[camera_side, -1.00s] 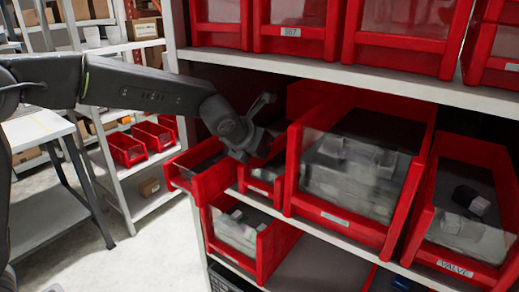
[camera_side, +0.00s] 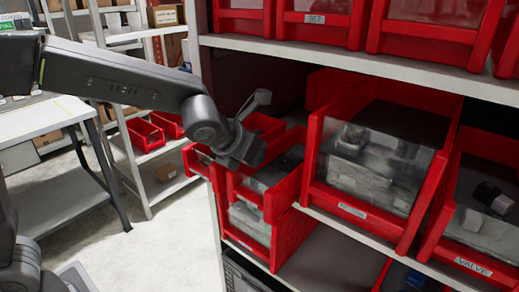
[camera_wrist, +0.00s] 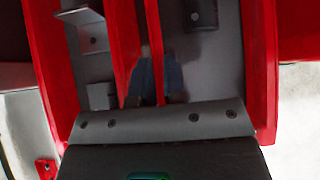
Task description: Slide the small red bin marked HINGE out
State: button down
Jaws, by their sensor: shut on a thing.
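Two small red bins stand side by side at the left end of the middle shelf. The nearer small red bin (camera_side: 279,195) sticks out past the shelf edge, with grey contents. The other small red bin (camera_side: 194,161) also sticks out and is partly hidden behind it and my gripper. No HINGE label can be read on either. My gripper (camera_side: 246,150) is over the bins, shut on a red bin wall. In the wrist view, my fingertips (camera_wrist: 158,80) straddle a thin red wall (camera_wrist: 155,40) where two bins adjoin; grey brackets (camera_wrist: 92,35) and a dark cylinder (camera_wrist: 202,14) lie beside it.
A large red bin (camera_side: 322,188) stands close on the right, with a VALVE bin (camera_side: 430,250) beyond it. Another red bin (camera_side: 290,238) is below. The upper shelf edge (camera_side: 350,66) runs overhead. Open floor (camera_side: 150,240) lies to the left.

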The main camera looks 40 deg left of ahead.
jog(key=shift+s, duration=0.15)
jog(key=c, duration=1.1)
grip_release()
jog(key=v, duration=1.4)
jog(key=shift+a+f, duration=0.1)
